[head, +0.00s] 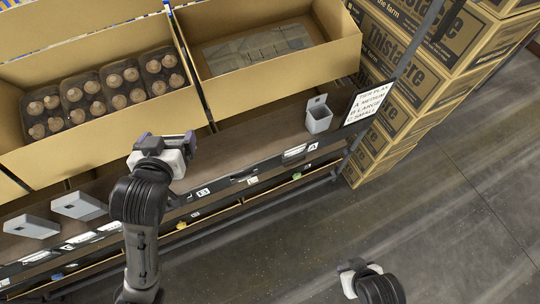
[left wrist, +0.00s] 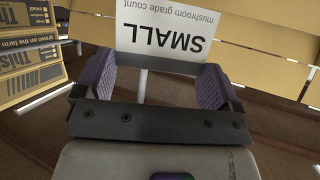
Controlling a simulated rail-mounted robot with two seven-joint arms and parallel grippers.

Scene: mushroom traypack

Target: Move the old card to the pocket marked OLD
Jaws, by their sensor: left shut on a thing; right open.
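My left gripper (head: 166,142) is over the brown shelf ledge in front of the crates. In the left wrist view its purple fingers (left wrist: 158,82) are shut on a white card (left wrist: 165,38) reading "SMALL, mushroom grade count", upside down in that picture. The card cannot be made out in the head view. A grey pocket (head: 318,117) stands on the ledge to the right of this gripper; I cannot read a marking on it. My right gripper (head: 358,268) is open at the bottom right, over the floor, apart from the shelf.
Two grey holders (head: 78,206) (head: 32,227) sit on the ledge at left. A tier plan sign (head: 368,102) is at the shelf's right end. One cardboard crate (head: 105,145) holds mushroom trays; another (head: 285,83) stands beside it.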

